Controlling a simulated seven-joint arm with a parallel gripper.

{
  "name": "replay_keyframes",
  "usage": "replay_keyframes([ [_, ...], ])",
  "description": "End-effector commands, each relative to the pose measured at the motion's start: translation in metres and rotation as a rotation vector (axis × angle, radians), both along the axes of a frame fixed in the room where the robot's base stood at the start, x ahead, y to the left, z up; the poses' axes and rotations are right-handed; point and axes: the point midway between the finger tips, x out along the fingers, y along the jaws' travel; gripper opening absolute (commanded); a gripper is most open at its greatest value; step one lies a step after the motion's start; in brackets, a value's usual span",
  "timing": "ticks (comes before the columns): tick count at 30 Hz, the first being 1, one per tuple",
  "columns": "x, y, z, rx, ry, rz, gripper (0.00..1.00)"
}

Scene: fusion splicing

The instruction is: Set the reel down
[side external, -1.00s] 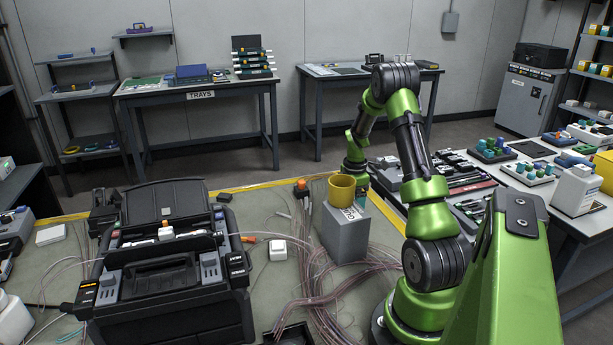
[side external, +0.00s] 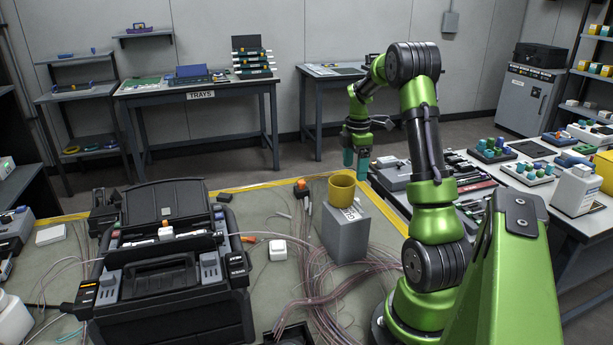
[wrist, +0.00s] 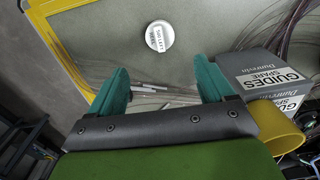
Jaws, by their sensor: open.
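A black splicing machine (side external: 170,265) stands left on the mat. Thin fibres (side external: 320,290) spread around the block. Beyond the yellow edge line (side external: 265,184) is floor. A crowded side table (side external: 490,180) stands right.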

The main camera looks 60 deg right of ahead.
Motion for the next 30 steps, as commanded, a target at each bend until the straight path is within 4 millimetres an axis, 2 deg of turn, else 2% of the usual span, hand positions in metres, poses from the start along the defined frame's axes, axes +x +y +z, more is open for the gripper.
replay_keyframes([
  [2,0.010,0.013,0.012,-0.010,-0.020,-0.023,0.81],
  [5,0.031,0.051,0.037,-0.029,-0.076,-0.110,0.81],
  [8,0.051,0.109,0.066,-0.033,-0.163,-0.242,0.81],
  [10,0.059,0.155,0.085,-0.015,-0.229,-0.345,0.81],
  [14,0.055,0.242,0.112,0.070,-0.353,-0.554,0.81],
  [15,0.050,0.268,0.117,0.110,-0.386,-0.618,0.81],
  [19,0.023,0.336,0.126,0.262,-0.456,-0.815,0.81],
  [21,0.008,0.362,0.126,0.342,-0.469,-0.902,0.81],
  [24,-0.009,0.387,0.124,0.435,-0.470,-0.998,0.81],
  [27,-0.020,0.399,0.121,0.492,-0.462,-1.058,0.81],
  [30,-0.023,0.403,0.120,0.514,-0.457,-1.085,0.81],
])
